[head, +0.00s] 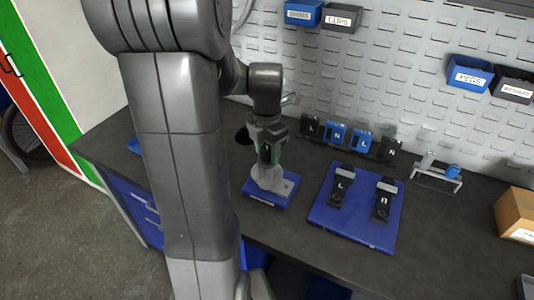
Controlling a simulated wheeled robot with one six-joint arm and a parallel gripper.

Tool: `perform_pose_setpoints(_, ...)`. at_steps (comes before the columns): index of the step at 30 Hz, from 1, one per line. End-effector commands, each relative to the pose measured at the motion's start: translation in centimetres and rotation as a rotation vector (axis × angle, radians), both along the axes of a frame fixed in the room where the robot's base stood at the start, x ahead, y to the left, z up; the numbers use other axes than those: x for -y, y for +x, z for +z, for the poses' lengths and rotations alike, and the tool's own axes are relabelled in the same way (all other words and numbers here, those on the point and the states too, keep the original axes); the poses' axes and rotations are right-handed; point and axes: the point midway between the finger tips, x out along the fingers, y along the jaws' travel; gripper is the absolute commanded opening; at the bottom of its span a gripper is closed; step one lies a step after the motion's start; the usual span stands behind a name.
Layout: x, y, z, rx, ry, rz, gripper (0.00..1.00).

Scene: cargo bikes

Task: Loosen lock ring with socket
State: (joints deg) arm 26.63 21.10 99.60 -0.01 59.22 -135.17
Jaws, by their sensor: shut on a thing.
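My gripper (268,146) points down at the left part of the workbench, just above a pale grey fixture (268,178) on a blue base plate (283,197). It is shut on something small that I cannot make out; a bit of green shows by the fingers. The gripper and the fixture top overlap in this view, so I cannot tell whether they touch. No lock ring can be made out. A small metal rack (437,177) to the right holds a grey cylinder (427,160) and a blue cylinder (453,171); I cannot tell whether either is a socket.
A blue mat (352,232) holds two black parts, marked L (341,188) and R (383,203). Several black and blue labelled blocks (336,134) stand along the perforated back wall. A cardboard box (517,213) is at the right. Bare dark bench (445,230) lies between mat and box.

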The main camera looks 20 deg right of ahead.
Motion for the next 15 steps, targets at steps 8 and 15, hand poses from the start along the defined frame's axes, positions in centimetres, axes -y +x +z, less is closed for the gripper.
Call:
perform_pose_setpoints(8,-0.16,-0.28,-0.36,-0.01,0.008,0.26,0.06)
perform_pose_setpoints(15,-0.16,-0.3,-0.41,-0.01,0.008,0.292,0.06)
